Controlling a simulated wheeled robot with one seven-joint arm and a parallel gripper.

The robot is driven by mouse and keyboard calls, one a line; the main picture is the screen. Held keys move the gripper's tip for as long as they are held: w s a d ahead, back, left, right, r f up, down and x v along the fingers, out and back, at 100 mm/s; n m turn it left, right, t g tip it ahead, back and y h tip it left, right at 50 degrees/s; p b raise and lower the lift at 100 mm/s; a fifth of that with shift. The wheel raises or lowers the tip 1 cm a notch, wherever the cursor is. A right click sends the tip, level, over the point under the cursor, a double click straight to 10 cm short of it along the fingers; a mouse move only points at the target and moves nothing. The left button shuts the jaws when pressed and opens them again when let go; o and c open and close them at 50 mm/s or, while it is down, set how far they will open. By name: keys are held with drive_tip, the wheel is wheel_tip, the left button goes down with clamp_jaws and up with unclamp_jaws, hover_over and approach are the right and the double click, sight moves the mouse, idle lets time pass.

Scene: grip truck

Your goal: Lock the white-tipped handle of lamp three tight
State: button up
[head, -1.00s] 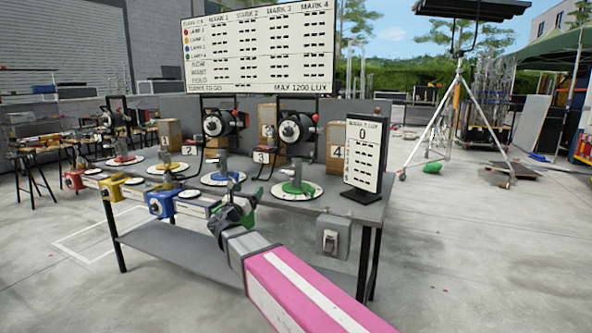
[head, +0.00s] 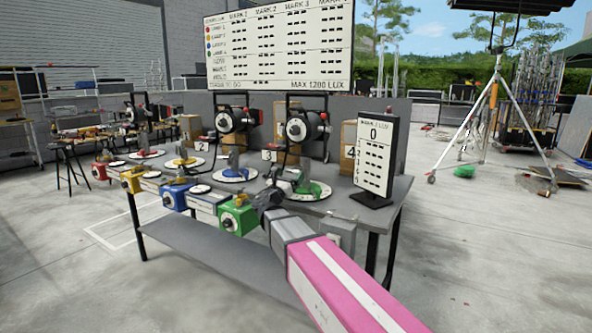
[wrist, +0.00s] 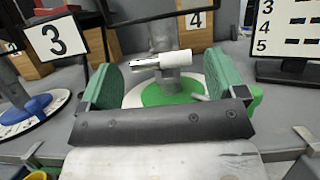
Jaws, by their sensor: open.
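The board lists lamp three with a blue dot. The blue-based stand (head: 235,174) sits on its white disc on the bench, left of my gripper; its handle is too small to make out in the head view. In the wrist view its blue base (wrist: 30,107) shows at the left edge. My gripper (head: 273,196) is open, in front of the green-based stand. In the wrist view a white-tipped handle (wrist: 187,58) on the green base (wrist: 170,93) shows between and beyond the open green fingers of my gripper (wrist: 160,72). They appear apart from it.
The bench (head: 345,207) carries red and yellow stands farther left. Coloured boxes, with the green box (head: 238,216) nearest, line its front edge. A small score sign (head: 374,150) stands at the right end. Black lamps (head: 300,127) stand behind the stands. Open floor lies right of the bench.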

sight(292, 172)
drive_tip(key=shift+x, duration=2.35)
drive_tip(key=c, duration=0.9)
